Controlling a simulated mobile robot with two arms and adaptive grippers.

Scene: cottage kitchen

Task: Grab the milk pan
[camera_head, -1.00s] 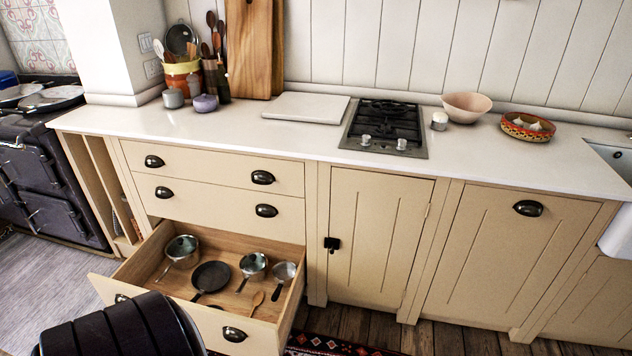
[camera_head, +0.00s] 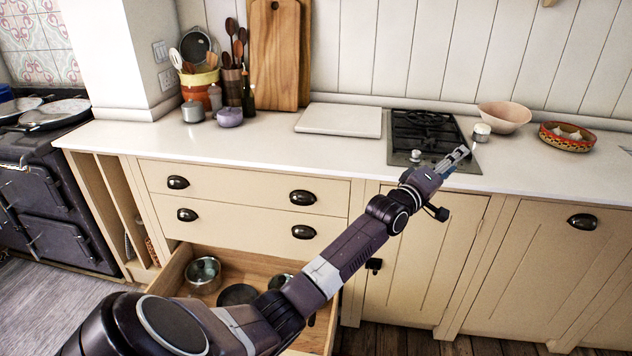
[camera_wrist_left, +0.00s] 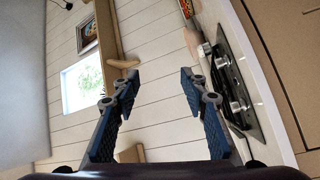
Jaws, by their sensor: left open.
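The open bottom drawer (camera_head: 166,287) holds several pans. I cannot tell for sure which is the milk pan. My left arm crosses over the drawer and hides much of its right and front. My left gripper (camera_head: 459,157) is open and empty, above the counter's front edge near the hob, well away from the pans. Its spread fingers show in the left wrist view (camera_wrist_left: 158,82). My right gripper is not visible.
A white board (camera_head: 339,120) lies left of the hob.

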